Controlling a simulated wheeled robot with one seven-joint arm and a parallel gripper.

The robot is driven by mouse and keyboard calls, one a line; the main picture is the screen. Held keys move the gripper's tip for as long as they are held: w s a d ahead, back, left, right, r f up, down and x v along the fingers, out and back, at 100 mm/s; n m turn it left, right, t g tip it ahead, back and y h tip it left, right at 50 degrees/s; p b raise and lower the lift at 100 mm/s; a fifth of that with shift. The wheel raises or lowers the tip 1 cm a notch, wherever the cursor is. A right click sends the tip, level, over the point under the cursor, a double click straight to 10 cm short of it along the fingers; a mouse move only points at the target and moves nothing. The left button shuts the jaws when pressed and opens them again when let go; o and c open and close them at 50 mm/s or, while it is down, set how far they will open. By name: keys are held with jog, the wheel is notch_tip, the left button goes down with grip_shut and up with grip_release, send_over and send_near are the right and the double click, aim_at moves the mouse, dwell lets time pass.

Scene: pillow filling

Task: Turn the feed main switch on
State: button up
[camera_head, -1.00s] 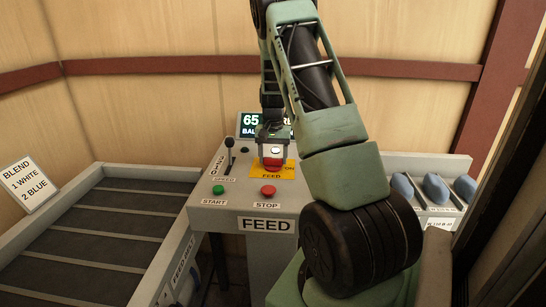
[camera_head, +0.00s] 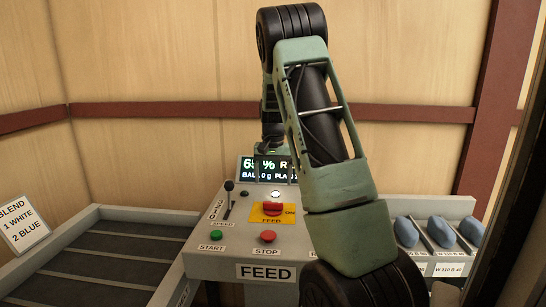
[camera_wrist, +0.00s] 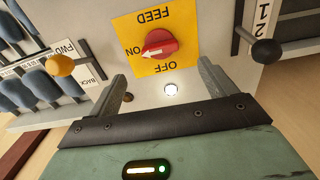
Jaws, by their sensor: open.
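The feed main switch is a red rotary knob (camera_head: 272,209) on a yellow plate (camera_head: 259,217) on the grey FEED console. In the wrist view, the knob (camera_wrist: 160,44) has a white arrow pointing at the ON mark, and OFF is at another side of the plate. A white lamp (camera_head: 275,194) beside the plate looks lit; it also shows in the wrist view (camera_wrist: 171,89). My gripper (camera_wrist: 162,70) is open and empty, its fingers apart from the knob and back from it. In the head view the gripper is up behind the switch, near the display, its fingers not clear.
A green START button (camera_head: 216,235), a red STOP button (camera_head: 268,236) and a black SPEED lever (camera_head: 229,187) sit on the console. A display (camera_head: 254,169) stands at its back, partly covered by my arm. Bins with blue pieces (camera_head: 440,231) lie right; a conveyor (camera_head: 105,258) lies left.

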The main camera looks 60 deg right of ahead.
notch_tip(320, 180, up, 9)
jog(key=shift+f+b, duration=0.2)
jog(key=shift+b, duration=0.25)
dwell(0.3)
jog(key=w+a+f+n, duration=0.1)
jog(key=w+a+n, duration=0.15)
jog(key=a, duration=0.65)
jog(key=w+a+f+n, duration=0.15)
jog(key=w+a, duration=0.25)
jog(key=a, duration=0.6)
jog(key=s+a+f+n+y, duration=0.1)
jog(key=s+a+n, duration=0.15)
jog(key=a, duration=0.65)
jog(key=s+a+f+n, duration=0.1)
jog(key=a+n, duration=0.2)
jog(key=a, duration=0.6)
jog(key=s+a+f+n, duration=0.2)
jog(key=s+a+n, duration=0.4)
jog(key=s+a, duration=0.6)
jog(key=s+a+f+n, duration=0.3)
jog(key=s+a+n, duration=0.2)
jog(key=s, duration=0.5)
jog(key=shift+s+a+f, duration=0.15)
jog(key=shift+a+f, duration=0.05)
jog(key=shift+a, duration=0.45)
